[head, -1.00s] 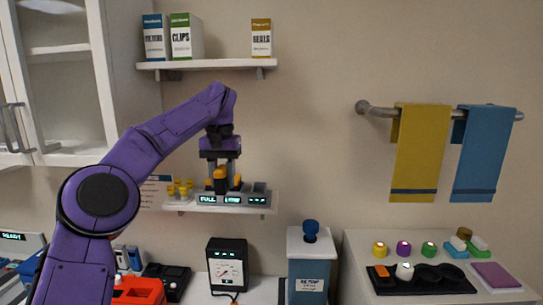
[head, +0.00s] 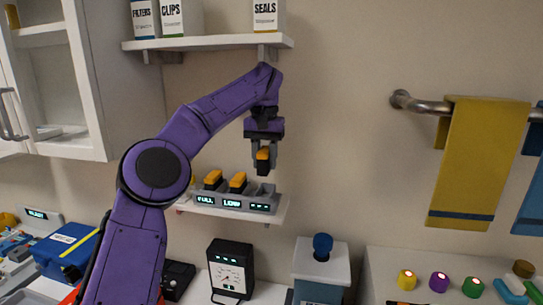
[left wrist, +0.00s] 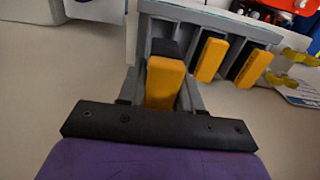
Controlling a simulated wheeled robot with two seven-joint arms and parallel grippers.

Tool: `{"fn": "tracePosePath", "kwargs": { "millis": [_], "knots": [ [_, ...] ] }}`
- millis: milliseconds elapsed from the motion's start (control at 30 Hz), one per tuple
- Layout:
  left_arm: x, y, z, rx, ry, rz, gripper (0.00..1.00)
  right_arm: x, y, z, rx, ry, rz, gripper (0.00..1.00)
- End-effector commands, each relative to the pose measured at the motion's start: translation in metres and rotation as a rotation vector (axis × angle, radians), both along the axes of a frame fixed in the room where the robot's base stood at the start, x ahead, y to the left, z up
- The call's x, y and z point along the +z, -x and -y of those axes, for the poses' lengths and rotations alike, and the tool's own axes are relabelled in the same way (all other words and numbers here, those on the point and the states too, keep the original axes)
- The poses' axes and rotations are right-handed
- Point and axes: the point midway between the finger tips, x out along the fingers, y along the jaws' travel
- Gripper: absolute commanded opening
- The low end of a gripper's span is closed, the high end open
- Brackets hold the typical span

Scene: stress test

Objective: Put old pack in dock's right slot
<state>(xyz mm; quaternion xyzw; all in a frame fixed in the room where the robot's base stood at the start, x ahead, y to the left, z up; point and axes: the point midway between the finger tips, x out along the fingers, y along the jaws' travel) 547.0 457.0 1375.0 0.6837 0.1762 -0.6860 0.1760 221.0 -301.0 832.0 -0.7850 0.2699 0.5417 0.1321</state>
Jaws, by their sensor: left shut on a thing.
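The grey dock (head: 235,204) stands on a small wall shelf, with lit displays reading FULL, LOW and dashes along its front. A yellow-and-black pack (head: 213,180) sits in its left slot and another pack (head: 237,182) in its middle slot. The right slot (head: 265,191) looks empty. My left gripper (head: 263,167) is shut on a third yellow-and-black pack (head: 263,157) and holds it above the right slot, apart from the dock. In the left wrist view the held pack (left wrist: 165,82) is between the fingers, with the two docked packs to its right. My right gripper is out of view.
An upper shelf (head: 210,43) with boxes is above my left arm. A black gauge meter (head: 231,268) and a blue-knobbed container (head: 322,262) stand below. A yellow towel (head: 475,165) hangs on a rail at right. The wall right of the dock is clear.

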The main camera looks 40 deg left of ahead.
Motion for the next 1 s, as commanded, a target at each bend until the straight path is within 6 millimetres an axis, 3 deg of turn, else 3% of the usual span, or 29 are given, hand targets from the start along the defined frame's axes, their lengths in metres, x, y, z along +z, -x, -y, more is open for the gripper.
{"fn": "tracePosePath", "kwargs": {
  "millis": [567,1000],
  "knots": [
    [-0.036,0.0,0.0,-0.002,0.001,0.0,0.0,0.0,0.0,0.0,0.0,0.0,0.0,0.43],
    [-0.037,0.001,0.0,0.001,0.0,0.001,0.0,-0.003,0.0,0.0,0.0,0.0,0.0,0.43]
  ]
}}
